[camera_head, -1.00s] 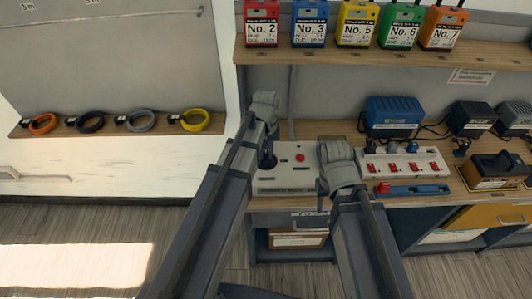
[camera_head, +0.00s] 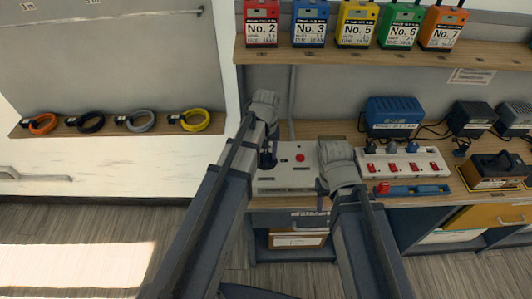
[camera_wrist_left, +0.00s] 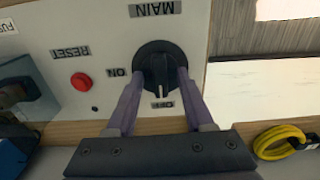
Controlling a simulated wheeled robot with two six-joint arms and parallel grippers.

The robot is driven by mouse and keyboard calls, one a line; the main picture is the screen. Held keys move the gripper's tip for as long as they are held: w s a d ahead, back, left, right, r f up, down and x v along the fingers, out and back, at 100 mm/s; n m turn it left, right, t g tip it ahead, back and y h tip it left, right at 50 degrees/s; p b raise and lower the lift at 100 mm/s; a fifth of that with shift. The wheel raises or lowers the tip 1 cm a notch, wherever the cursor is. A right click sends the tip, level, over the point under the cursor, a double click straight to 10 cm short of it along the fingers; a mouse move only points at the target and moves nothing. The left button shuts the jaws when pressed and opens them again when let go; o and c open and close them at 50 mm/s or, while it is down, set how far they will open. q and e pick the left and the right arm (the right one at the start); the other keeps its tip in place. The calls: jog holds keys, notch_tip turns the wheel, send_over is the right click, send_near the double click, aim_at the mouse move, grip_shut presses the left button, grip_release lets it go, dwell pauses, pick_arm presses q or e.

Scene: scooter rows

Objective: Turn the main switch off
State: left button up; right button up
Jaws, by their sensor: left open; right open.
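The main switch is a round black knob (camera_wrist_left: 157,65) on a light panel (camera_wrist_left: 80,25), shown upside down in the left wrist view. MAIN, ON and OFF labels surround it. The knob's ridge, with a white mark, points to the OFF label. My left gripper (camera_wrist_left: 158,78) is open, with one finger on each side of the knob; I cannot tell whether they touch it. In the head view my left gripper (camera_head: 267,156) is at the panel's left part and hides the knob. My right gripper (camera_head: 323,189) is open and empty by the panel's right edge.
A red RESET button (camera_wrist_left: 81,81) sits on the panel beside the knob. A white power strip (camera_head: 405,166) and a blue box (camera_head: 394,115) stand to the right. A shelf (camera_head: 380,57) with several numbered lockout units hangs above. Coiled cables, one yellow (camera_head: 195,121), lie at left.

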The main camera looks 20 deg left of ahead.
aim_at(266, 155)
pick_arm(q)
jog(key=shift+r, duration=0.15)
pick_arm(e)
jog(key=shift+r, duration=0.15)
pick_arm(q)
notch_tip(266, 155, up, 8)
jog(key=p, duration=0.7)
jog(key=shift+f+p, duration=0.2)
jog(key=shift+p, duration=0.2)
pick_arm(e)
notch_tip(266, 155, up, 8)
jog(key=shift+f, duration=0.25)
pick_arm(q)
jog(key=shift+f, duration=0.1)
